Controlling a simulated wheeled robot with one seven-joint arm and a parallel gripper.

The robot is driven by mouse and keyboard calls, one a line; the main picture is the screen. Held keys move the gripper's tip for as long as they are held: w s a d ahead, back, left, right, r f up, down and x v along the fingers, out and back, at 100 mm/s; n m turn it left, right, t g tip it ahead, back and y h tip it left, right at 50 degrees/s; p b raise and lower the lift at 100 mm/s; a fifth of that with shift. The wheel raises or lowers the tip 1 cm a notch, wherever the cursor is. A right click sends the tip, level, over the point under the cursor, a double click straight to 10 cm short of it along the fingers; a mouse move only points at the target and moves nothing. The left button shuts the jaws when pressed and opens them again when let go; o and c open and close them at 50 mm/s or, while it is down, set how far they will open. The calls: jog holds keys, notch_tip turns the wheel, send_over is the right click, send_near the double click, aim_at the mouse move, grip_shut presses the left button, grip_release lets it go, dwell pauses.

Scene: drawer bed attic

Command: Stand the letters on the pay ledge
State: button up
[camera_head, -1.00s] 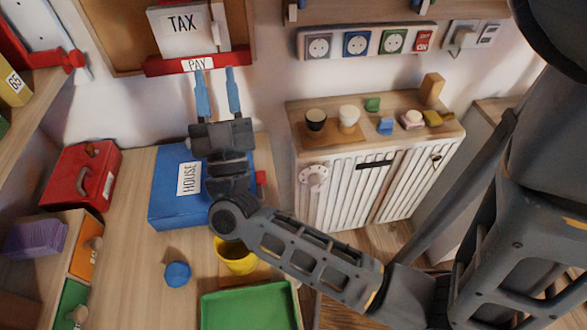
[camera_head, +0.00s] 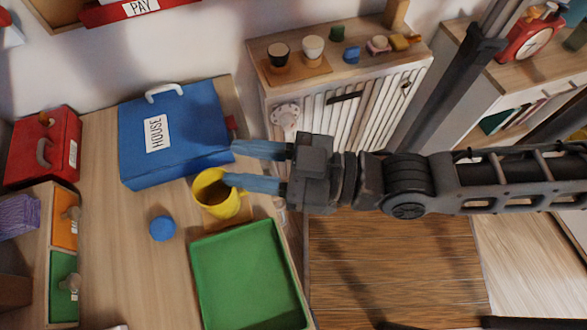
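The pay ledge (camera_head: 103,13) is a red strip with a white PAY label, cut off at the top left of the head view. What stands on it is above the frame now; a second ago a white TAX letter stood there with a narrow pale piece beside it. My gripper (camera_head: 232,165) is open with its blue fingers pointing left. I see nothing between the fingers. They are over the right end of the blue HOUSE box (camera_head: 200,115) and the yellow mug (camera_head: 210,205). I can make out no loose letter in the view now.
A green tray (camera_head: 208,285) and a blue round object (camera_head: 162,228) lie on the wooden desk (camera_head: 110,230). A red case (camera_head: 50,135) and a small drawer unit are at left. A white cabinet (camera_head: 345,115) with cups and small items stands behind my gripper.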

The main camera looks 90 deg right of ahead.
jog(key=s+a+f+g+y, duration=0.1)
jog(key=s+g+y, duration=0.1)
jog(key=s, duration=0.3)
jog(key=shift+s+n+g+y, duration=0.3)
jog(key=shift+s+n+g, duration=0.1)
jog(key=shift+g, duration=0.2)
jog(key=shift+a, duration=0.1)
jog(key=shift+c, duration=0.4)
dwell(0.3)
